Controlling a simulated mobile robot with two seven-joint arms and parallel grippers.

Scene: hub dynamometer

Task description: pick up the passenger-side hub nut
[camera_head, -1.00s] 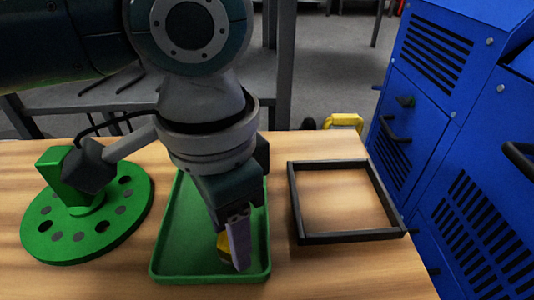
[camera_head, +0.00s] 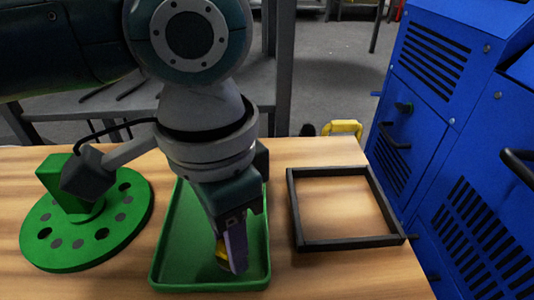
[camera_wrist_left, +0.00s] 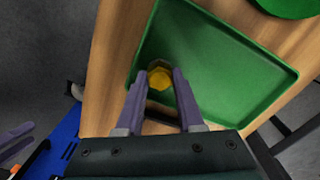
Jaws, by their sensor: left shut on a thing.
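A yellow hub nut (camera_wrist_left: 160,77) shows between the fingertips in the left wrist view, over the floor of the green tray. In the head view the nut (camera_head: 222,250) is partly hidden behind a finger. My left gripper (camera_head: 232,255) points down into the near part of the tray and is shut on the nut. The frames do not show clearly whether the nut still touches the tray floor. No marking shows which side the nut belongs to. Purple-grey finger-like parts (camera_wrist_left: 17,134) at the left edge of the wrist view may be my right gripper; its state is unclear.
The green tray (camera_head: 168,240) lies on the wooden table (camera_head: 330,275). A green round plate with holes (camera_head: 110,240) is to its left. A black square frame (camera_head: 345,242) is to its right. A blue cabinet (camera_head: 450,110) stands beyond the table's right edge.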

